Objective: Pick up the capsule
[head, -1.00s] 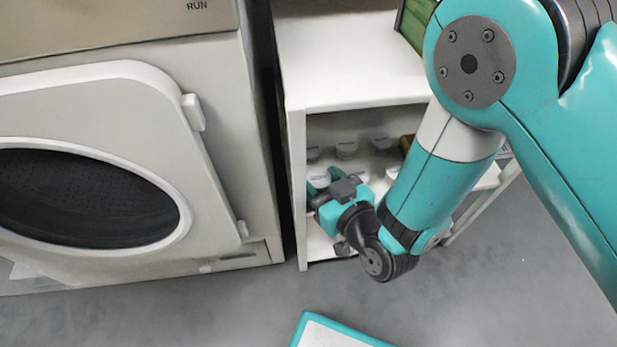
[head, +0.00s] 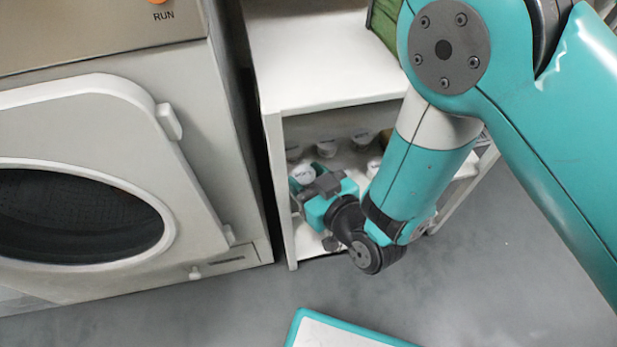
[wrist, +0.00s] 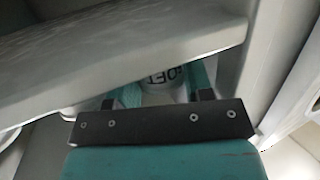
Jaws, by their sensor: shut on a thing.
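My gripper (head: 307,178) reaches into the shelf compartment of the white cabinet and is shut on a white capsule (head: 304,174). In the wrist view the capsule (wrist: 165,84) shows dark lettering that reads partly "OFT" and sits between the two teal fingers (wrist: 163,92). Its upper part is hidden by a shelf edge in the wrist view. I cannot tell whether it is lifted off the surface under it. More white capsules (head: 327,147) stand behind it in the compartment.
The white cabinet (head: 300,80) has a board close above my gripper and a side wall at left. A washing machine (head: 110,150) with its round-windowed door stands at left. A teal-edged white panel (head: 340,335) is at the bottom. Grey floor is clear at right.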

